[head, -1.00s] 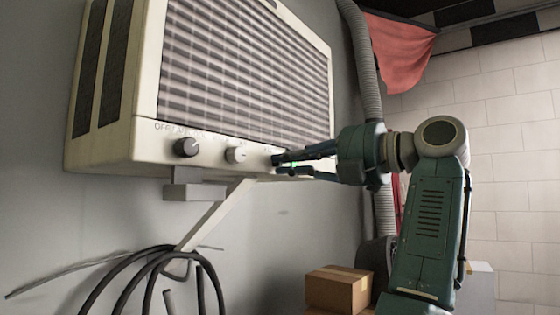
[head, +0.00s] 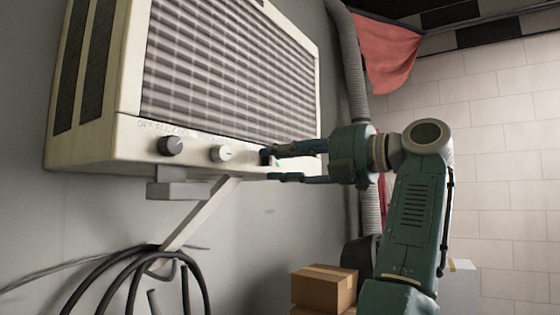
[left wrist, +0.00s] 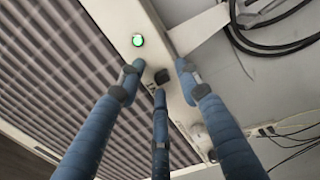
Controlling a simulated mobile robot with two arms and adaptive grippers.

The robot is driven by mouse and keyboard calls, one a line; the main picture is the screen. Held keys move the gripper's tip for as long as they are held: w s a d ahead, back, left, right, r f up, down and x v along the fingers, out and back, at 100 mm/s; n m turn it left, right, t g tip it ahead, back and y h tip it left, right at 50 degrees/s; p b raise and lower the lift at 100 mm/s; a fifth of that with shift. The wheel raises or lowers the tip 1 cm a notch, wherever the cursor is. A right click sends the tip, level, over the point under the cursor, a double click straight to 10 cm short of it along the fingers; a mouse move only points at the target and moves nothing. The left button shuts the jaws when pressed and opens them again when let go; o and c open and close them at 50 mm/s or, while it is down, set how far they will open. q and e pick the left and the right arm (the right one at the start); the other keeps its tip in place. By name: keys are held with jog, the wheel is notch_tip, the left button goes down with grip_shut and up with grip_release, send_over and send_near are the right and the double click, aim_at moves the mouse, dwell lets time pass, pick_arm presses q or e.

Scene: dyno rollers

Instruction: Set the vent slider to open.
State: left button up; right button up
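The vent slider seems to be the small black square knob (left wrist: 161,76) on the cream front strip of the wall unit (head: 90,145). In the left wrist view it lies among the spread fingertips of my left gripper (left wrist: 157,82), and I cannot tell whether any finger touches it. In the head view the left gripper (head: 268,166) is open at the right end of the unit's lower strip, one finger above the other, and the slider is largely hidden there. A lit green lamp (left wrist: 138,40) is beside the slider. My right gripper is not in view.
Below are a bracket arm (head: 200,215) and coiled black cables (head: 110,280). Cardboard boxes (head: 325,285) stand lower right, by a grey hose (head: 352,70).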

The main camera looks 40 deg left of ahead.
pick_arm(q)
jog(key=d, duration=0.7)
jog(key=shift+w+d, duration=0.2)
jog(key=shift+w, duration=0.2)
jog(key=shift+d, duration=0.1)
